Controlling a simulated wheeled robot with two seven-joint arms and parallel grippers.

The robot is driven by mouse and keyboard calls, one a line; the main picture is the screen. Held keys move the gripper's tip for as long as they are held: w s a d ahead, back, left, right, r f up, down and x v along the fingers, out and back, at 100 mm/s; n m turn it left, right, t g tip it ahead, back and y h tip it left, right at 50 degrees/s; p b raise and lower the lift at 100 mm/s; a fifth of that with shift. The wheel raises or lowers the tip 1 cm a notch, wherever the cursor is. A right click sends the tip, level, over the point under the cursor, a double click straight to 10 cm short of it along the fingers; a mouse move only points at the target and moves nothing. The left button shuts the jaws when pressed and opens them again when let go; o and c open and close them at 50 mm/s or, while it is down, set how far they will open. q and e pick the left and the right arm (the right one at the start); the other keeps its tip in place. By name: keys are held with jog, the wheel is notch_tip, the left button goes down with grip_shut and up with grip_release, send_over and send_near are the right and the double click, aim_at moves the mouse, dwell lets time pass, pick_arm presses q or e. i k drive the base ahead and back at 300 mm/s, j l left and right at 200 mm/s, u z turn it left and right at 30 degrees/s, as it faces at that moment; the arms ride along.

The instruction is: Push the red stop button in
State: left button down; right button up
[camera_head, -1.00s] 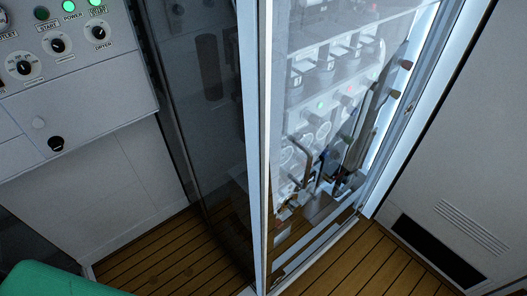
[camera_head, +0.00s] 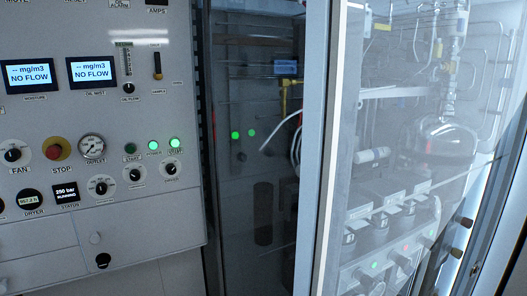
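The red stop button (camera_head: 57,149) is on the grey control panel (camera_head: 125,215) at the left of the head view. It is a round red knob on a yellow surround, with the label STOP below it. The FAN knob (camera_head: 13,155) is to its left and the round OUTLET gauge (camera_head: 92,147) to its right. I cannot tell from this angle how far the button stands out. Neither of my grippers shows in the view.
Two lit displays (camera_head: 60,74) read NO FLOW above the button. Green lamps (camera_head: 153,145) and several small knobs are to its right. A glass-fronted cabinet (camera_head: 333,150) with piping and valves stands right of the panel.

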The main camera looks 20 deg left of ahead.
aim_at(53, 153)
jog(key=u, duration=1.95)
jog(key=k+j+z, duration=0.1)
jog(key=j, duration=0.2)
jog(key=k+j+z, duration=0.15)
jog(key=j, duration=0.2)
